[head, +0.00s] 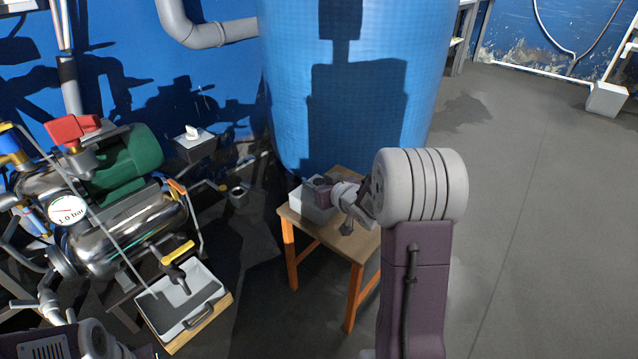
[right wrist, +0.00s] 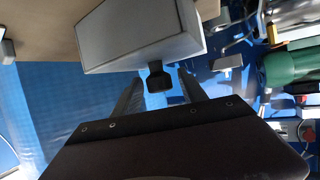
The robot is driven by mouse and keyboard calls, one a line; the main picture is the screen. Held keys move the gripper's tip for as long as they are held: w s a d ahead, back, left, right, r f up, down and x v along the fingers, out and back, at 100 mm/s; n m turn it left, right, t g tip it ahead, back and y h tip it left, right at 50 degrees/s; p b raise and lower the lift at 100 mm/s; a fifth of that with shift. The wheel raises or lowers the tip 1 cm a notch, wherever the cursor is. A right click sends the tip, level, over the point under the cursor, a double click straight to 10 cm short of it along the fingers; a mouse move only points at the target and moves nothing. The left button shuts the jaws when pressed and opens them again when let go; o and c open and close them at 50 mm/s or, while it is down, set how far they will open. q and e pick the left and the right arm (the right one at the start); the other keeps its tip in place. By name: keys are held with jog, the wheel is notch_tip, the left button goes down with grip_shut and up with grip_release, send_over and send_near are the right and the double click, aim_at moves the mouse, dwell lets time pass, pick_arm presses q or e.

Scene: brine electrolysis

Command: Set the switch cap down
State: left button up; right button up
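My right gripper (head: 335,205) is over a small wooden table (head: 328,241) in the head view, beside a pale box (head: 309,203). In the right wrist view its two fingers (right wrist: 158,86) are spread apart. A small dark piece, seemingly the switch cap (right wrist: 158,80), shows between them with narrow gaps on both sides. The cap overlaps the edge of the pale box (right wrist: 140,38) in that view; I cannot tell whether it touches it. In the head view the cap cannot be made out. My left gripper is out of view; only part of that arm shows at the lower left.
A large blue tank (head: 350,80) stands right behind the table. At the left is piping with a gauge (head: 67,209) and a green motor (head: 125,160). A grey tray (head: 165,318) sits below it. A small wall box (head: 195,145) is behind. Floor at the right is clear.

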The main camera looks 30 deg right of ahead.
jog(key=shift+r, duration=0.15)
jog(key=p+v, duration=0.1)
jog(key=v, duration=1.1)
jog(key=shift+p, duration=0.3)
jog(key=shift+r, duration=0.1)
